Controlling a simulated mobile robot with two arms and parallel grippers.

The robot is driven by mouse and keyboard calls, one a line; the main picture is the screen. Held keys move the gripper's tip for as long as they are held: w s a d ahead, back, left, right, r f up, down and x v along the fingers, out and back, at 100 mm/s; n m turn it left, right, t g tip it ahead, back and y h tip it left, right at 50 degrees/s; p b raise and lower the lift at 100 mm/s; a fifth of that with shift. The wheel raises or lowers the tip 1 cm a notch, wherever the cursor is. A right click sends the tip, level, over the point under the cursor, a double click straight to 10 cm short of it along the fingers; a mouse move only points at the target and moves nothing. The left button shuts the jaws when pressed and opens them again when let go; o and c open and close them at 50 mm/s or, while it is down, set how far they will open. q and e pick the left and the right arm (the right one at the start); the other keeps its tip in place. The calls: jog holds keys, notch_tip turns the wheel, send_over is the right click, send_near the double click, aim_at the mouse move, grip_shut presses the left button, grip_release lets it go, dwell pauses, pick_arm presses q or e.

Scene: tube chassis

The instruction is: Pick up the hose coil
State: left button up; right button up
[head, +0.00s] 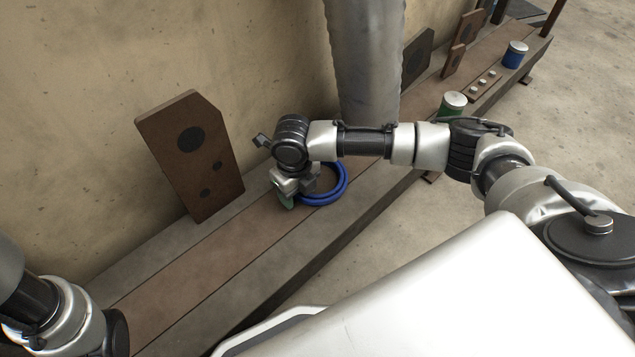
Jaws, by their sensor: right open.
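The hose coil (341,189) is a blue ring lying flat on the low bench (270,268). My right arm reaches over the bench from the right, and its wrist hides the left part of the coil. My right gripper (287,200) points down at the coil's left side, open. I cannot tell whether a finger is inside the ring or touching it. Part of my left arm shows at the lower left, but its gripper is out of view.
A brown plate with holes (190,160) leans on the wall left of the coil. A grey column (365,60) rises behind. A green can (452,103), a small board with pegs (485,84) and a blue can (515,55) stand farther along the bench. Floor lies open to the right.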

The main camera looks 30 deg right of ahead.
grip_shut()
dwell(0.3)
jog(key=shift+r, duration=0.15)
